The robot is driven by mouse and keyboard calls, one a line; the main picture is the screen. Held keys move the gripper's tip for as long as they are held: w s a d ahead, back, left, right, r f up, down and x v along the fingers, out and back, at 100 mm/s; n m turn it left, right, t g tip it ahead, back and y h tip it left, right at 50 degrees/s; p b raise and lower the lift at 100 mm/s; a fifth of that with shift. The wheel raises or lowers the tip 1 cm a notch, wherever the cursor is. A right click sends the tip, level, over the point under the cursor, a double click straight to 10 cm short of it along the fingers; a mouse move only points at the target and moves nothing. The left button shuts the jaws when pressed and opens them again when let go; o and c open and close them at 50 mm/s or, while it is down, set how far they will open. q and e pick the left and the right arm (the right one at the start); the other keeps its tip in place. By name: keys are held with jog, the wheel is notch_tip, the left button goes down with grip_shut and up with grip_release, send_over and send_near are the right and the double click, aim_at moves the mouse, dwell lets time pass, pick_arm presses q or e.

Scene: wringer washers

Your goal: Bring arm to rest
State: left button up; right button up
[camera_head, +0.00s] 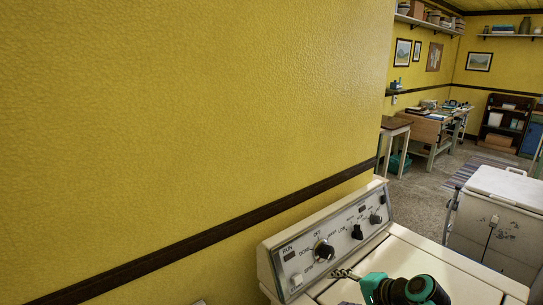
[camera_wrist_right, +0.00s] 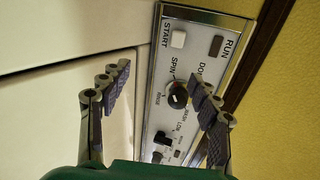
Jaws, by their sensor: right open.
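The white washer (camera_head: 440,265) stands against the yellow wall at the bottom of the head view. Its slanted control panel (camera_head: 340,236) has several dark knobs and a pale START button (camera_head: 297,280). My right gripper (camera_head: 345,274) is at the panel's lower front, with its green and black wrist over the washer top. In the right wrist view the gripper (camera_wrist_right: 160,92) is open, its two ridged fingers apart. The SPIN knob (camera_wrist_right: 177,95) shows between them, with no visible contact. The START button (camera_wrist_right: 178,39) lies beyond the fingertips. My left gripper is not in view.
The yellow wall (camera_head: 190,120) with a dark rail fills the left of the head view. A second white machine (camera_head: 495,225) stands at right. Farther back are a small table (camera_head: 395,127), a workbench (camera_head: 430,130) and a dark shelf unit (camera_head: 505,125). Open floor lies between.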

jog(key=s+a+f+n+h, duration=0.1)
jog(key=s+f+n+h, duration=0.1)
jog(key=s+n, duration=0.3)
jog(key=s+f+n+g+h, duration=0.1)
jog(key=s+n, duration=0.5)
jog(key=s, duration=0.7)
jog(key=f+h, duration=0.1)
jog(key=h, duration=0.1)
jog(key=shift+s+a+f+n+h, duration=0.3)
jog(key=shift+s+a+h, duration=0.05)
jog(key=shift+a+h, duration=0.05)
